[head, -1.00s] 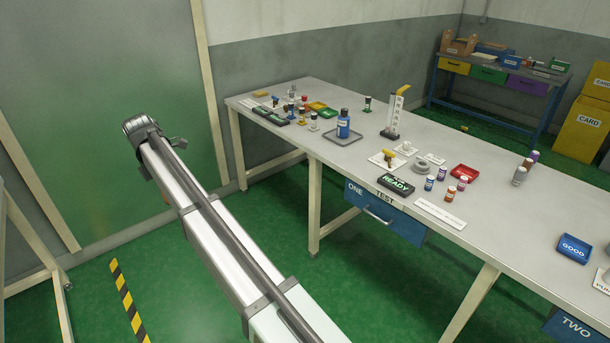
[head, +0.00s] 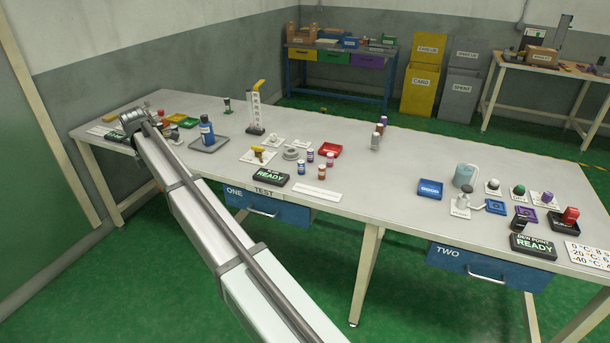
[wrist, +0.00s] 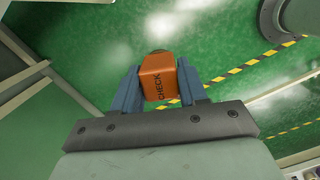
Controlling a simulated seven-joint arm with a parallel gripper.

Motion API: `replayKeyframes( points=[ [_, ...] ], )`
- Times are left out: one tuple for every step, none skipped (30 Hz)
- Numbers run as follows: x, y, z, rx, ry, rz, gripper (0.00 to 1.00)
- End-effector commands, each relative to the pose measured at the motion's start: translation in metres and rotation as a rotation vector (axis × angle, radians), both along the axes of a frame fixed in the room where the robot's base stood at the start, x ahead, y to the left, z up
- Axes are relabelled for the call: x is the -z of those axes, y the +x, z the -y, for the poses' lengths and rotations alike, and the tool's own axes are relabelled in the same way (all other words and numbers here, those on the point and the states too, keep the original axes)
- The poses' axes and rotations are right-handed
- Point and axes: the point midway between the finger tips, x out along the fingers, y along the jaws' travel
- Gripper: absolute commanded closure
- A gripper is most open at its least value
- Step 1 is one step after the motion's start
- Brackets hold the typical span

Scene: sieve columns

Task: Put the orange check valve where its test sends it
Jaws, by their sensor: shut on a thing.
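In the head view my arm reaches toward the left end of the long bench, and the gripper's fingers and the valve cannot be made out there. On the bench stand a READY display (head: 270,177) by the TEST label, a blue GOOD tray (head: 430,189), a red tray (head: 330,150) and a DEW POINT READY display (head: 533,246).
The long grey bench (head: 390,225) carries a blue bottle (head: 207,130), a white column (head: 254,110) and several small vials. Drawers ONE (head: 268,207) and TWO (head: 487,268) are shut. Yellow CARD bins (head: 420,88) stand behind. The bench middle between the red and GOOD trays is mostly clear.

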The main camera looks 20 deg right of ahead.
Motion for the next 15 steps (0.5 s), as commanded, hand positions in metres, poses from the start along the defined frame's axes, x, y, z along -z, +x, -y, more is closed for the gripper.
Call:
replayKeyframes(
  points=[
    [0.001, 0.007, 0.023, 0.028, 0.0, 0.0, 0.96],
    [0.001, 0.011, 0.035, 0.044, 0.0, 0.0, 0.96],
    [0.001, 0.015, 0.051, 0.064, 0.0, 0.0, 0.96],
    [0.002, 0.018, 0.063, 0.08, 0.0, 0.001, 0.96],
    [0.002, 0.021, 0.075, 0.094, 0.0, 0.0, 0.96],
    [0.002, 0.025, 0.092, 0.114, 0.0, 0.0, 0.96],
    [0.003, 0.027, 0.103, 0.129, 0.0, 0.0, 0.96],
    [0.003, 0.029, 0.116, 0.144, 0.0, 0.0, 0.96],
    [0.004, 0.032, 0.132, 0.163, 0.0, 0.0, 0.96],
    [0.004, 0.034, 0.145, 0.179, 0.0, 0.0, 0.96],
    [0.004, 0.036, 0.157, 0.193, 0.0, 0.0, 0.96],
    [0.005, 0.038, 0.174, 0.214, 0.0, 0.0, 0.96],
    [0.005, 0.039, 0.186, 0.229, 0.0, 0.0, 0.96],
    [0.005, 0.041, 0.199, 0.244, 0.0, 0.0, 0.96],
    [0.006, 0.042, 0.215, 0.263, 0.0, 0.0, 0.96]
  ],
)
